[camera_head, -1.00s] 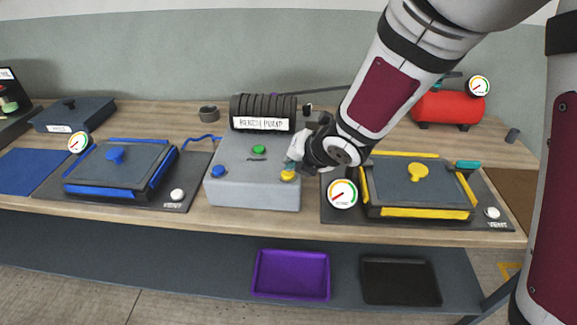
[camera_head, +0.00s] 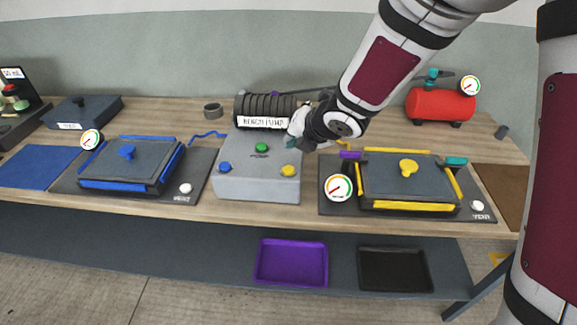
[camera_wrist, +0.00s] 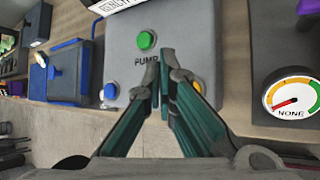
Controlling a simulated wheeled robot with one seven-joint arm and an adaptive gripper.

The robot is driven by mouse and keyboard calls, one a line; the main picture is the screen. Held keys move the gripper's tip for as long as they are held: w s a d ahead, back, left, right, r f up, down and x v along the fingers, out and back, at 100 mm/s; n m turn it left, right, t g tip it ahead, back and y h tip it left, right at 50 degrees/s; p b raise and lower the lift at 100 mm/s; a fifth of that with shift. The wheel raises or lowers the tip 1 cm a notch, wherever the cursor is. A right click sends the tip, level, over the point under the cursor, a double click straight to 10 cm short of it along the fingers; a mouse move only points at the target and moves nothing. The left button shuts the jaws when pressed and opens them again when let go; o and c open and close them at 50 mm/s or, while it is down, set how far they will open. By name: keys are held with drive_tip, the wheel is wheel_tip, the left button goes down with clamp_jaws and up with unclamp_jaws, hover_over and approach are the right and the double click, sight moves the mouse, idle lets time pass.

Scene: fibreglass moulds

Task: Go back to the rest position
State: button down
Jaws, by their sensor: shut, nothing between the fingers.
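My gripper (camera_head: 291,142) is above the back right part of the grey bench pump box (camera_head: 258,184) in the head view, apart from its buttons as far as I can tell. In the wrist view my gripper (camera_wrist: 160,82) shows its teal fingers closed at the tips with nothing between them, over the pump box (camera_wrist: 185,35). The pump has a green button (camera_head: 262,147), a blue button (camera_head: 225,168) and a yellow button (camera_head: 289,170). The yellow button is partly hidden behind a finger in the wrist view.
A blue-trimmed mould (camera_head: 119,182) lies left of the pump and a yellow-trimmed mould (camera_head: 410,207) right, each with a gauge. A red tank (camera_head: 440,103) stands at the back right. A purple tray (camera_head: 291,282) and a black tray (camera_head: 394,287) sit on the lower shelf.

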drive_tip(key=s+d+r+m+h, duration=0.35)
drive_tip(key=d+r+m, duration=0.25)
drive_tip(key=d+m, duration=0.2)
drive_tip(key=s+d+r+m+h, duration=0.2)
drive_tip(key=s+d+r+m, duration=0.2)
drive_tip(key=d+r+m, duration=0.35)
drive_tip(key=s+d+m+g, duration=0.1)
drive_tip(key=s+d+m, duration=0.2)
drive_tip(key=s+m, duration=0.6)
drive_tip(key=s+d+r+m+g, duration=0.1)
drive_tip(key=s+d+m, duration=0.1)
drive_tip(key=s+m, duration=0.7)
drive_tip(key=s, duration=0.4)
drive_tip(key=shift+s+d+g, duration=0.3)
drive_tip(key=shift+s+d, duration=0.1)
